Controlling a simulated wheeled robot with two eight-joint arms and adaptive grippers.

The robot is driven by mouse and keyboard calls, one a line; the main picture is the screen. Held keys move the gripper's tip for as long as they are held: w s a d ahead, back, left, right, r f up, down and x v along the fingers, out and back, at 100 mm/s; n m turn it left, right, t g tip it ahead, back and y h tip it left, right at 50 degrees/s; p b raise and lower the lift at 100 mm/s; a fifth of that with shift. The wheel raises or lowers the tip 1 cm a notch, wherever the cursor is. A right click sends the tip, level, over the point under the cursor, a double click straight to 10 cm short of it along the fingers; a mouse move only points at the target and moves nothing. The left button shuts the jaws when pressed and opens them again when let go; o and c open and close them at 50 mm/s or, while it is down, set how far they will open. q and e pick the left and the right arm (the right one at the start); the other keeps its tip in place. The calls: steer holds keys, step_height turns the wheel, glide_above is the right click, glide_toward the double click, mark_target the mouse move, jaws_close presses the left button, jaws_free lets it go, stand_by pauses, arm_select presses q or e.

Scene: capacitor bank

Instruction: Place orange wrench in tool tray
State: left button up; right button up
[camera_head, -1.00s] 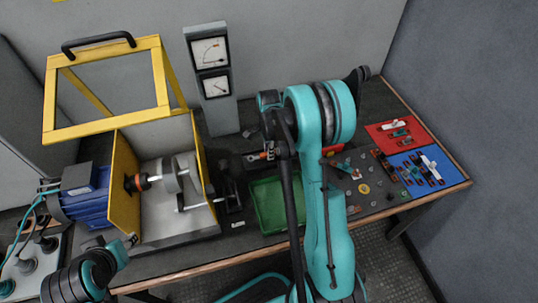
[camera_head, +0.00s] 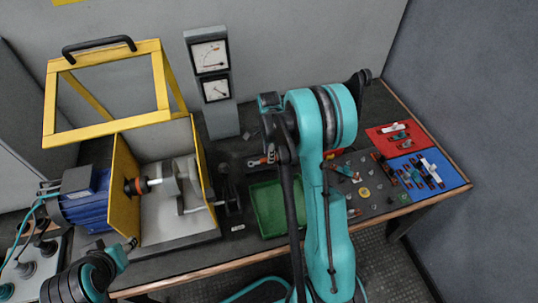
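A small orange piece with metallic parts, which looks like the orange wrench (camera_head: 261,160), shows just left of my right arm's wrist, partly hidden. The green tray (camera_head: 266,208), which looks like the tool tray, lies on the bench in front of it; my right arm covers its right part. My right gripper (camera_head: 269,151) is by the orange piece, behind the tray. Its fingers are too small and dark to tell whether they are closed on it. My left gripper (camera_head: 131,243) is low at the left, by the bench's front edge, with its fingers unclear.
A yellow guard frame (camera_head: 104,137) stands open over a machine with a blue motor (camera_head: 84,205) on the left. A grey meter post (camera_head: 213,85) stands behind. Red (camera_head: 383,143) and blue (camera_head: 452,177) mats with small parts lie at the right. Small parts also lie right of my arm.

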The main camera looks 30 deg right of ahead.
steer(key=s+a+r+n+t+p, duration=0.1)
steer(key=s+a+r+n+p, duration=0.1)
steer(key=r, duration=0.6)
steer(key=s+a+r+n+p, duration=0.1)
steer(key=a+r+n, duration=0.1)
steer(key=r, duration=0.6)
steer(key=s+a+r+n+t, duration=0.3)
steer(key=s+a+n, duration=0.2)
steer(key=s+n, duration=0.3)
steer(key=s+a+r+n+t, duration=0.3)
steer(key=s+a+n, duration=0.3)
steer(key=s+n, duration=0.2)
steer(key=shift+a+n, duration=0.25)
steer(key=shift+n, duration=0.15)
